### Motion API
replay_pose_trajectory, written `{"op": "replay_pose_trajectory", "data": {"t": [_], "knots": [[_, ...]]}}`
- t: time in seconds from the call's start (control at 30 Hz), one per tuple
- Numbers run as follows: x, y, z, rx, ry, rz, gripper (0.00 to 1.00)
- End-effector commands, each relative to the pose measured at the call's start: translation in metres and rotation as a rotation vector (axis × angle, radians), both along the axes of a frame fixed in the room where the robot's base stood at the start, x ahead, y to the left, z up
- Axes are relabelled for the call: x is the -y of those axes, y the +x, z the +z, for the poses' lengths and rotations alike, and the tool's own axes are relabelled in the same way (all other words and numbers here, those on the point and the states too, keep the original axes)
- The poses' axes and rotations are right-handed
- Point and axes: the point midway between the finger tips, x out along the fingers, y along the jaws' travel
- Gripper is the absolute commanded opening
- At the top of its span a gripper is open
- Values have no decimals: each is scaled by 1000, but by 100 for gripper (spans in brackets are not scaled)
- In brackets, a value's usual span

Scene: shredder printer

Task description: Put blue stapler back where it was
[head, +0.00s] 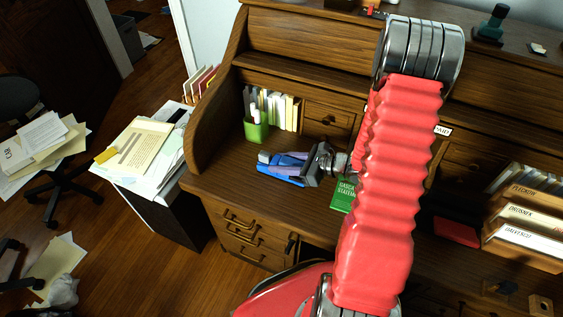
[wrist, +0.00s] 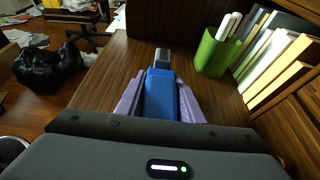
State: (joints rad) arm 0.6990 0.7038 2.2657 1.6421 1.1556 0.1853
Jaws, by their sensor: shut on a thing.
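The blue stapler (wrist: 161,100) is between the two purple fingers of my gripper (wrist: 160,84) in the wrist view. Its grey end points away from my wrist and sticks out past the fingertips. In the head view my gripper (head: 272,165) is over the left part of the desktop, shut on the stapler, in front of the green pen cup. The fingers partly hide the stapler there. I cannot tell whether the stapler touches the desktop.
The wooden roll-top desk (head: 222,180) holds a green pen cup (head: 256,131) beside upright books (head: 285,112). A green book (head: 342,194) lies partly behind my arm. Wooden file trays (head: 525,215) stand at right. A paper-covered side table (head: 140,150) stands left of the desk.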

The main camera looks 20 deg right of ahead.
Motion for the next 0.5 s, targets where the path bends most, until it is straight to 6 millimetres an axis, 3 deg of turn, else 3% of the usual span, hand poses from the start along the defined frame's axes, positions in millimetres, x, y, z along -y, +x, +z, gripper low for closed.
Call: {"op": "replay_pose_trajectory", "data": {"t": [0.47, 0.5], "knots": [[0, 0, -6, 1, 2, 0, 0], [0, 0, -6, 1, 1, 0, 35]]}}
